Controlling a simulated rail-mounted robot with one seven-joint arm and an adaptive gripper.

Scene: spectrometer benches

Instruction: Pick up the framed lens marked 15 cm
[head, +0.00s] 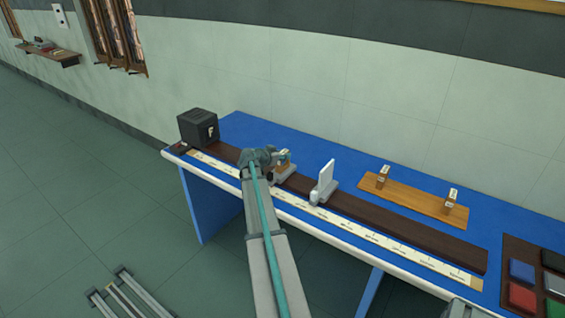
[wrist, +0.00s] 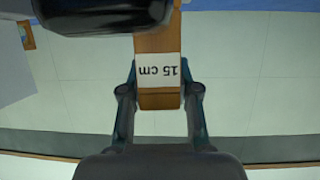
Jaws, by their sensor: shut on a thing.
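The framed lens marked 15 cm (wrist: 158,98) shows in the wrist view as a wooden piece with a white label, whose writing appears upside down. My gripper (wrist: 160,85) is shut on it, with one finger on each side of the wood. In the head view my gripper (head: 284,157) is over the dark rail on the blue bench, left of the white screen. The wooden piece (head: 285,173) shows there just under the fingers, partly hidden by my arm. I cannot tell whether its foot touches the rail.
A black box marked F (head: 198,128) stands at the bench's left end. A white screen (head: 327,180) stands upright on the rail (head: 400,225). A wooden board (head: 415,202) behind holds two labelled wooden pieces (head: 382,176). A dark tray (head: 512,262) with coloured blocks is at right.

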